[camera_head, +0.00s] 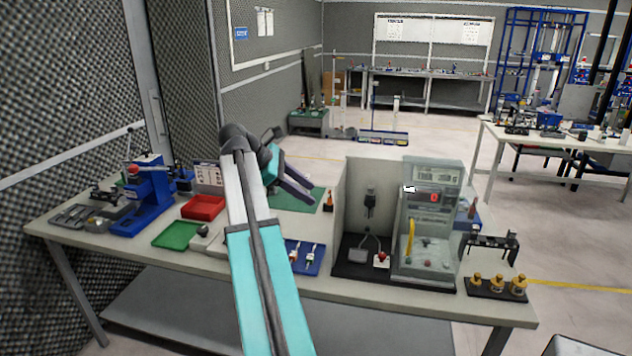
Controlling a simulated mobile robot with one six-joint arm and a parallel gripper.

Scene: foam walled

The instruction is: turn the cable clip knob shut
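I cannot pick out a cable clip knob with certainty. A grey test unit (426,262) stands on the bench right of centre, with a yellow cable-like strip (410,238) on its front and a small red knob-like part (428,263) low down. Beside it, a dark fixture (370,204) is on the grey panel, with a red-topped part (381,258) below. Three brass-coloured knobs (497,284) stand on a black base at the right front. My gripper (308,200) is over the green mat, left of the panel and apart from these things. Its finger opening is too small to judge.
The bench (340,284) also carries a blue press (146,205), a red tray (203,207), a green tray (176,235), a blue tray (308,262) and a black rack (490,243). The grey upright panel (350,190) stands between my gripper and the test unit.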

